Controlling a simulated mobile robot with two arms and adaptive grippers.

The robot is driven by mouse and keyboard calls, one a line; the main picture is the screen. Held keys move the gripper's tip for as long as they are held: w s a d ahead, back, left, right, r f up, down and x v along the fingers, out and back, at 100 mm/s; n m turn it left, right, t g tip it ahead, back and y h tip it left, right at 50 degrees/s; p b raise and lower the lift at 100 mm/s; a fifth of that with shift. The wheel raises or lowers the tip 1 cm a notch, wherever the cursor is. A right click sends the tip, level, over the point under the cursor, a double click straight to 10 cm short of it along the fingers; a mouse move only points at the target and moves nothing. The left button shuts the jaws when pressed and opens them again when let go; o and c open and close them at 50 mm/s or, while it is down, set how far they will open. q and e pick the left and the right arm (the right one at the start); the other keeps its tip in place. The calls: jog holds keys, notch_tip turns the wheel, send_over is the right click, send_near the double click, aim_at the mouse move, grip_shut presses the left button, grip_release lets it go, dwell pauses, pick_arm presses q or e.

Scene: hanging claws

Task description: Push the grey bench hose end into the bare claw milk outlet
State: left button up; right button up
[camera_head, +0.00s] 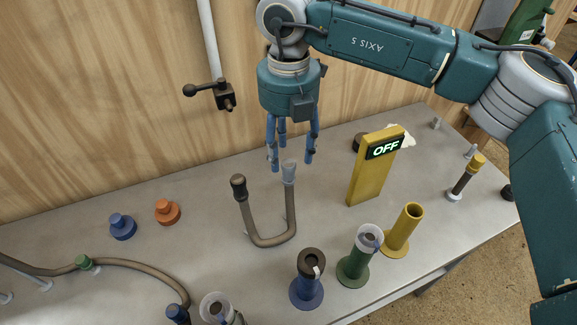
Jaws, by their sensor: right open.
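A brown U-shaped hose (268,240) stands on the grey bench. Its grey end (289,174) points up on the right side, and its black end (239,188) points up on the left. My right gripper (291,159) is open and points down over the grey end. Its blue fingers are spread around and just above the top of that end; I cannot tell whether any finger touches it. I cannot make out a claw or its milk outlet in this view. My left gripper is not in view.
A yellow post with an OFF display (366,176) stands right of the hose. Blue (307,287), green (352,267) and yellow (402,232) holders stand in front. Blue (122,227) and orange (167,211) knobs and another hose (130,265) lie left. A black-handled valve (222,95) is behind.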

aim_at(288, 163)
jog(key=f, duration=0.1)
jog(key=f+p, duration=0.1)
jog(key=f, duration=0.1)
jog(key=shift+s+f+p, duration=0.25)
jog(key=shift+p, duration=0.15)
jog(key=shift+f, duration=0.4)
jog(key=shift+c, duration=0.8)
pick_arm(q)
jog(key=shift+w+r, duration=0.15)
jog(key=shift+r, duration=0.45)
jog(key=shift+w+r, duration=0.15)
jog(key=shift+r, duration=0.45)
pick_arm(e)
jog(key=c, duration=1.1)
